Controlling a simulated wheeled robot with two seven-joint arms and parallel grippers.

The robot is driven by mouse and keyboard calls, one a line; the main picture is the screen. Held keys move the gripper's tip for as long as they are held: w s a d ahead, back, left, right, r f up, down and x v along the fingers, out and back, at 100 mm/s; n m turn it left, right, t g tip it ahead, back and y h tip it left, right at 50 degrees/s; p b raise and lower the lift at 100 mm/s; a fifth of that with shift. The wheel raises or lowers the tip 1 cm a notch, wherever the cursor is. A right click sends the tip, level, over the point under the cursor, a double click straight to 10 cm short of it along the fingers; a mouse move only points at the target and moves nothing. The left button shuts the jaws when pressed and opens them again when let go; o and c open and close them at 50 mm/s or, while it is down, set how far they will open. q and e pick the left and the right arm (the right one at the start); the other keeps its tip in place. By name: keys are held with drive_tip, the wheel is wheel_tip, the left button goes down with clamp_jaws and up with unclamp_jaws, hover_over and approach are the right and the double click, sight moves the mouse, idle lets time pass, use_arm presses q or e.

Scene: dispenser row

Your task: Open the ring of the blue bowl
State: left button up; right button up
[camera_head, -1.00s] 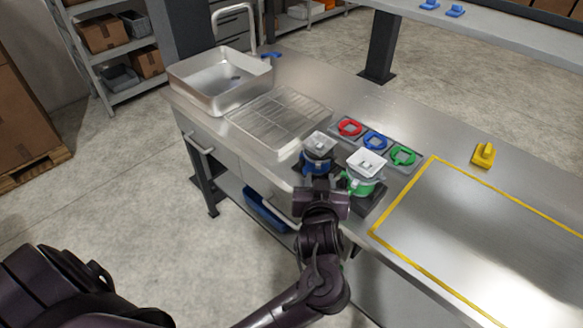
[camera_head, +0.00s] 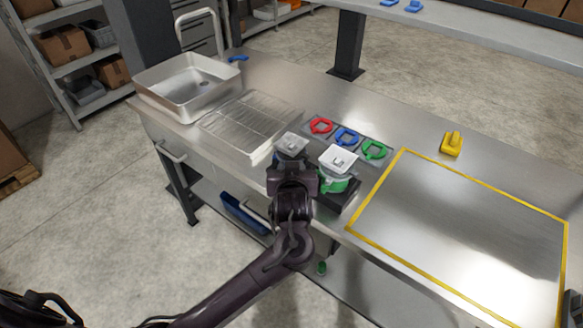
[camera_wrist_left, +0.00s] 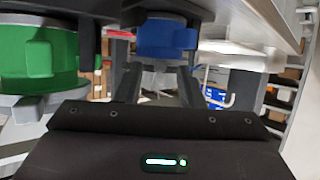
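The dispenser with the blue bowl has a pale grey lid (camera_head: 291,145) and stands at the bench's front edge. Its blue body is mostly hidden behind my left gripper in the head view. In the left wrist view the blue bowl (camera_wrist_left: 167,38) is at the top centre, with a grey part under it. My left gripper (camera_head: 290,166) is right in front of it. My right gripper is not in view.
A green dispenser (camera_head: 335,168) stands close on the right and shows in the left wrist view (camera_wrist_left: 38,52). Red (camera_head: 320,125), blue (camera_head: 346,136) and green (camera_head: 374,150) rings lie behind. The yellow-outlined area is clear.

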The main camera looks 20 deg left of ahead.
use_arm(q)
clamp_jaws()
drive_tip(key=shift+w+d+r+n+y+p, duration=0.1)
drive_tip(key=shift+d+r+n+y+p, duration=0.2)
drive_tip(key=shift+p, duration=0.4)
drive_tip(key=shift+d+f+p, duration=0.15)
drive_tip(key=shift+f+p, duration=0.05)
drive_tip(key=shift+p, duration=0.1)
drive_tip(key=shift+n+g+y, duration=0.3)
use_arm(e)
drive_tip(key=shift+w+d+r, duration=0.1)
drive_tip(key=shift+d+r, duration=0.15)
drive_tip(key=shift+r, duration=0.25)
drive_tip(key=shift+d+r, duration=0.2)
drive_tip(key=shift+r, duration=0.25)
use_arm(q)
drive_tip(key=shift+f, duration=0.1)
unclamp_jaws()
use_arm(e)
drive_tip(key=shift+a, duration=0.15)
